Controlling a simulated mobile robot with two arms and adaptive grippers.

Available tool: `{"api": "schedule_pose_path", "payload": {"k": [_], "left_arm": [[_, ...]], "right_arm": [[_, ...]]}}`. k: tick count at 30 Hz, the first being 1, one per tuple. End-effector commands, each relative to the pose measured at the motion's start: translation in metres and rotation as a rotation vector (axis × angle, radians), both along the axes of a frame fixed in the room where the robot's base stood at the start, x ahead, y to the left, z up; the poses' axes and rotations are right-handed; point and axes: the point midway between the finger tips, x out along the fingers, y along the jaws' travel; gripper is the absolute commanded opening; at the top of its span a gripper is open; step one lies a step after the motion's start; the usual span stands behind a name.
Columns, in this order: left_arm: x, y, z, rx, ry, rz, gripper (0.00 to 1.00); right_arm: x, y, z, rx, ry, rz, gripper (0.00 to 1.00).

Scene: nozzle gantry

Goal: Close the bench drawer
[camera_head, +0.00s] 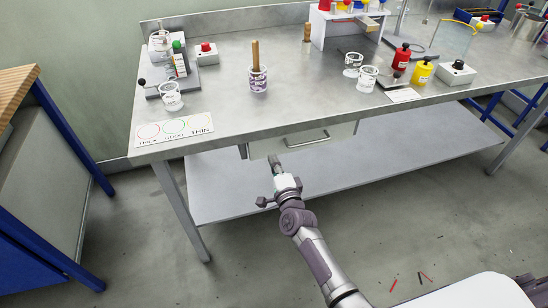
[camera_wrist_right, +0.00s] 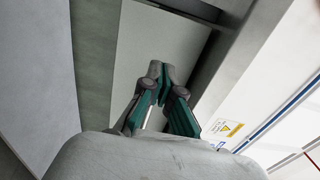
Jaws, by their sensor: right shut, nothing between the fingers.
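The bench drawer (camera_head: 330,132) hangs under the front edge of the steel bench, with a bar handle (camera_head: 306,138) on its pale front. How far it stands out cannot be told clearly. My right gripper (camera_head: 274,160) is shut and empty, at the lower left part of the drawer front, left of the handle. Whether it touches the front cannot be told. In the right wrist view the closed fingertips (camera_wrist_right: 161,70) point at a pale flat panel (camera_wrist_right: 160,40), probably the drawer front. My left gripper is not in view.
The bench top (camera_head: 220,100) above holds beakers, a purple-marked cup with a wooden handle (camera_head: 257,78), red and yellow bottles and button boxes. A lower shelf (camera_head: 220,195) runs below the drawer. A wooden-topped table (camera_head: 15,90) stands at left. Floor in front is mostly clear.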

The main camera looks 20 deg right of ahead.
Motion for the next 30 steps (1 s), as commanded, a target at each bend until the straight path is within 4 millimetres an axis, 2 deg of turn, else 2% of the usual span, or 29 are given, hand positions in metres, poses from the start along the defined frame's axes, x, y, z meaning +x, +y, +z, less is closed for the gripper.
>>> {"api": "schedule_pose_path", "payload": {"k": [3,5,8,12,18,24,26,28,30], "left_arm": [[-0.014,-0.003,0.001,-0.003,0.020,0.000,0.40],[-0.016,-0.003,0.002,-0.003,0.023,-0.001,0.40],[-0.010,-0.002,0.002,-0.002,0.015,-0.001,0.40],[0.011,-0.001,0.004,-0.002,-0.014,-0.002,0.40],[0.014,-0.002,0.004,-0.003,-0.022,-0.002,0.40],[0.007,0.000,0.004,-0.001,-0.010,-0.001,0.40],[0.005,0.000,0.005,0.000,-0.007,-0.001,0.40],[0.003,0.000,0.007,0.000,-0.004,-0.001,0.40],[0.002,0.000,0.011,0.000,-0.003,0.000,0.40]], "right_arm": [[-0.022,-0.001,-0.002,0.000,0.004,0.000,0.00],[-0.032,-0.001,-0.002,-0.001,0.005,0.000,0.00],[-0.050,-0.002,-0.003,-0.001,0.005,0.000,0.00],[-0.073,-0.003,-0.003,-0.001,0.006,0.001,0.00],[-0.090,-0.003,-0.003,-0.001,0.005,0.001,0.00],[-0.092,-0.003,-0.004,-0.006,0.009,0.002,0.00],[-0.094,-0.002,-0.012,-0.029,0.027,0.009,0.00],[-0.100,0.000,-0.033,-0.091,0.075,0.027,0.00],[-0.111,0.004,-0.067,-0.194,0.152,0.062,0.00]]}}
